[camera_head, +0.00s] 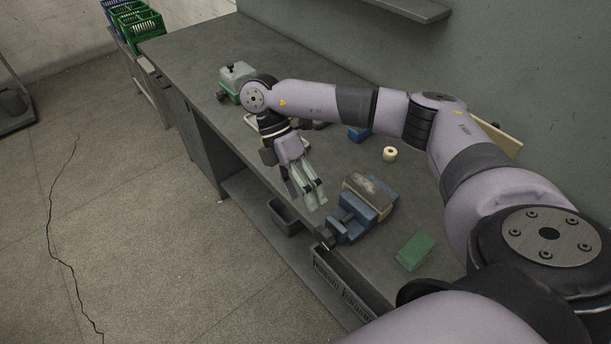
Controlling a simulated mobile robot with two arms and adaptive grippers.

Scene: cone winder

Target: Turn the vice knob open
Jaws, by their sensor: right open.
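The blue vice (376,197) stands on the grey workbench (290,57), near its front edge. The vice has pale, worn jaw tops. Its dark knob (326,239) is at the front end, by the bench edge. My right gripper (312,200) is open and points down, just up and left of the knob in the picture. Its fingers look apart from the vice, and I see nothing held between them. The exact gap between fingers and knob is hard to judge. My left gripper is not in view.
A green and grey device (236,80) is farther back. Green and blue crates (139,27) stand top left.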

